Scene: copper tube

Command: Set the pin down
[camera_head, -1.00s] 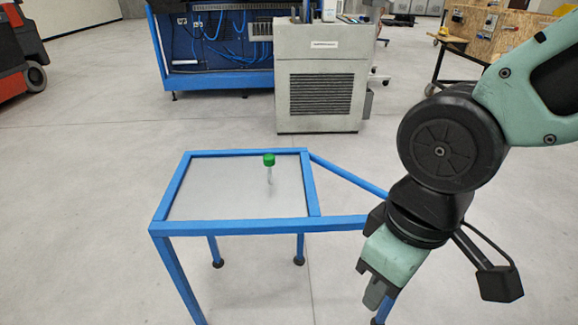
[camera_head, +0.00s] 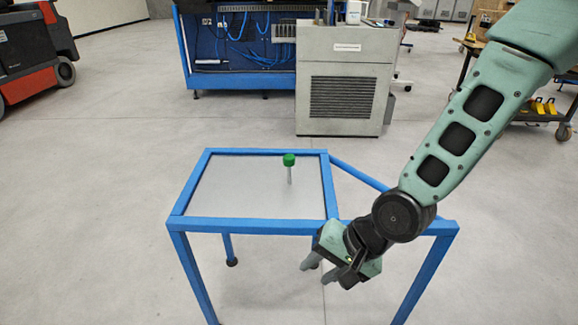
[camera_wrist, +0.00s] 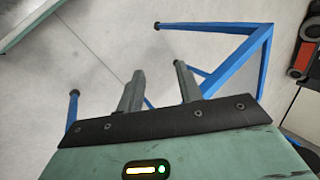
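The pin (camera_head: 289,168) has a round green head and a thin pale shaft. It appears upright on the grey top of the blue-framed table (camera_head: 240,200), right of the middle and toward the far side. The pin is not in the wrist view.
The blue frame extends right of the top as an open section, with my arm over it. Blue legs (camera_wrist: 240,60) show near my fingers in the wrist view. A grey cabinet (camera_head: 343,95) stands behind the table. A red vehicle (camera_head: 30,60) is at the far left.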

